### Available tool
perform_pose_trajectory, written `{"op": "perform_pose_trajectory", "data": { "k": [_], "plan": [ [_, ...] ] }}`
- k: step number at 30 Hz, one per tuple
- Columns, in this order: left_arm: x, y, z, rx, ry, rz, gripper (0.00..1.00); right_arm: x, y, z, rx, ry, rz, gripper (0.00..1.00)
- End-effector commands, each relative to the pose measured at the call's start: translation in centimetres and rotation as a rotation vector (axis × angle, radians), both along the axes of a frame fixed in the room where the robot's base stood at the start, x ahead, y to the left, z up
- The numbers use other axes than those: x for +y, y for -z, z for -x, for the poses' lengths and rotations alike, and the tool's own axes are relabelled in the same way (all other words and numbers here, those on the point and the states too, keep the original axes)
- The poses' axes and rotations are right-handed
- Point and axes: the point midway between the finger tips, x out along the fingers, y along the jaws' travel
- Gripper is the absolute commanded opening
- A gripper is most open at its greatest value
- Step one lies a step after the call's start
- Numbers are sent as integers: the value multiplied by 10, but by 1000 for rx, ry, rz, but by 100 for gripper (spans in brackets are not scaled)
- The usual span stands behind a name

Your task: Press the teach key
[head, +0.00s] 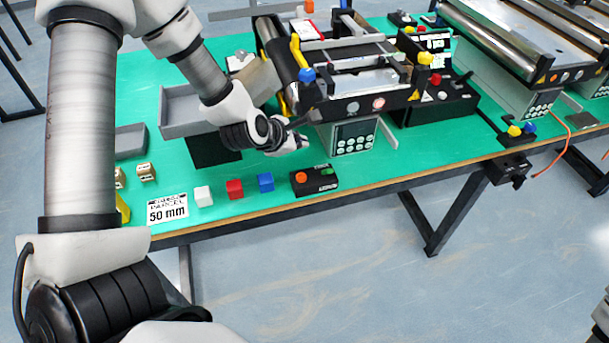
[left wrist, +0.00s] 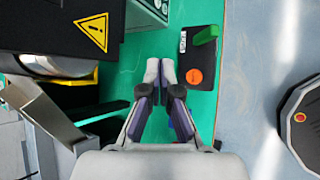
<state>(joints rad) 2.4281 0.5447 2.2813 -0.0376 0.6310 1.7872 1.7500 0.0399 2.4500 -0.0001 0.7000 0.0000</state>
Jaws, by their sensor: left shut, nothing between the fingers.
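The control panel (head: 352,138) with several round pale keys and a small dark display sits on the front of the mini conveyor. I cannot read the key labels, so I cannot tell which is the teach key. Its edge also shows at the top of the left wrist view (left wrist: 150,10). My left gripper (head: 300,143) is shut and empty, just left of the panel and apart from it. In the left wrist view its fingertips (left wrist: 160,70) are together above the green mat.
A black box with orange and green buttons (head: 303,191) lies near the table's front edge, below the gripper. Blue (head: 266,182), red (head: 235,189) and white (head: 203,196) cubes stand left of it. A grey tray (head: 180,130) is behind my left arm.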

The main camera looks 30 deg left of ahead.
Motion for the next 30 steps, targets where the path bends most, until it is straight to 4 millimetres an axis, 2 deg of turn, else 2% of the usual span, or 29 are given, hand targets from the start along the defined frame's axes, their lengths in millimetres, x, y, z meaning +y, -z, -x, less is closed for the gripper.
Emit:
{"op": "perform_pose_trajectory", "data": {
  "k": [8,13,27,30],
  "plan": [
    [0,1,0,1,1,-2,0,0,0,0,0,0,0,40],
    [0,10,0,2,1,-2,0,0,7,0,0,0,0,40],
    [0,78,0,3,1,-3,0,0,61,0,0,0,0,40],
    [0,87,0,2,2,-3,0,0,71,0,0,0,0,40]
  ]
}}
